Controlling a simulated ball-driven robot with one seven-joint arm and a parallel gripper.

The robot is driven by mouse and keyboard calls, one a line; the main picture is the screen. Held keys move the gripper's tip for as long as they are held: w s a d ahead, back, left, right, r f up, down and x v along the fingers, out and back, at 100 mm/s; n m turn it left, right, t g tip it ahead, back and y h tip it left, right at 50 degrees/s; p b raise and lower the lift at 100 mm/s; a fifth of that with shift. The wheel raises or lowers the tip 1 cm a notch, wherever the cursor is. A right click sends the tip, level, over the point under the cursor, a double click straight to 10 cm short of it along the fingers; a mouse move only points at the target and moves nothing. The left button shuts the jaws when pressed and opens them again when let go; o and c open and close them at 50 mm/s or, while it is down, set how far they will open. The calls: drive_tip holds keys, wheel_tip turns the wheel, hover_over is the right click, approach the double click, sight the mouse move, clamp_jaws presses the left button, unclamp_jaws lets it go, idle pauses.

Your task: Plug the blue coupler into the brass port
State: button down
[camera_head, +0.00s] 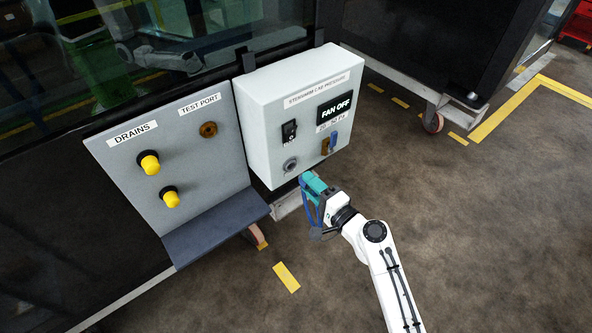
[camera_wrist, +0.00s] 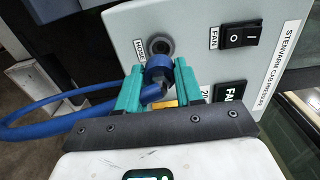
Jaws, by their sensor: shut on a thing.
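The blue coupler (camera_wrist: 157,68) is held between the teal fingers of my gripper (camera_wrist: 160,78), with a blue hose (camera_wrist: 60,118) looping off to the left. In the head view my gripper (camera_head: 309,182) is at the lower edge of the control box, by the grey round port (camera_head: 290,165). The wrist view shows the coupler just below that port (camera_wrist: 161,46), labelled HOSE; I cannot tell whether they touch. A brass port (camera_head: 208,129) labelled TEST PORT sits on the grey panel to the left, well apart from my gripper.
The control box (camera_head: 262,132) carries a black switch (camera_head: 289,131), a FAN OFF display (camera_head: 333,108) and a brass fitting with a blue part (camera_head: 328,144). Two yellow drain knobs (camera_head: 149,163) stick out of the left panel above a dark shelf (camera_head: 215,225). Open floor lies below.

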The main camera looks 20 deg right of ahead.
drive_tip(key=shift+s+d, duration=0.2)
drive_tip(key=shift+s, duration=0.4)
